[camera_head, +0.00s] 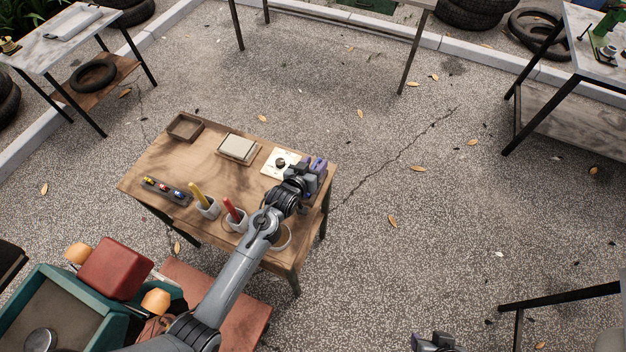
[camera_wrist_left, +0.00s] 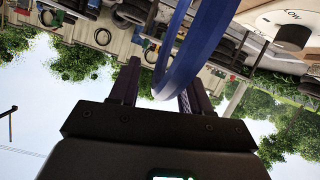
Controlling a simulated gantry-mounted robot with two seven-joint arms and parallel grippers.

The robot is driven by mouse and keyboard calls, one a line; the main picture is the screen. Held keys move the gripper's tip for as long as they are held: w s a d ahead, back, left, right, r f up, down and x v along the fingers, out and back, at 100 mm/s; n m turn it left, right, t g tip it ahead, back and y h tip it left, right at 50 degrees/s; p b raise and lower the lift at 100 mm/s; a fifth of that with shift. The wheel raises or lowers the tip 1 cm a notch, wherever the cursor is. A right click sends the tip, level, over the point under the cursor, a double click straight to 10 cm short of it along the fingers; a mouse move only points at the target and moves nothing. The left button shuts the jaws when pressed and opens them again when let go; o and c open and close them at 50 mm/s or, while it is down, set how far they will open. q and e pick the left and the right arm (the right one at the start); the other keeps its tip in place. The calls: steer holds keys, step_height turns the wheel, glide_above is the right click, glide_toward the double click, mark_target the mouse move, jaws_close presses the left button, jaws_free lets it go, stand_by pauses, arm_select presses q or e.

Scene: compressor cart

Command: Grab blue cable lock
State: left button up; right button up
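The blue cable lock (camera_wrist_left: 188,50) shows in the left wrist view as a thick blue loop hanging down from the top edge. The low end of the loop is between my left gripper's two fingers (camera_wrist_left: 158,92), closer to the right-hand finger. The fingers stand apart, and I cannot tell whether the loop touches one. In the head view my left gripper (camera_head: 318,165) is over the right end of the wooden table (camera_head: 218,152); the lock is not distinguishable there. My right gripper (camera_head: 433,342) is only partly in view at the bottom edge, and its fingers are unclear.
A white panel with a dark knob (camera_head: 281,162) is beside the left gripper; the knob (camera_wrist_left: 291,36) also shows in the wrist view.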

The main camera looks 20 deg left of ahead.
arm_select(q)
jaws_close()
steer(key=shift+r, duration=0.1)
stand_by(1.2)
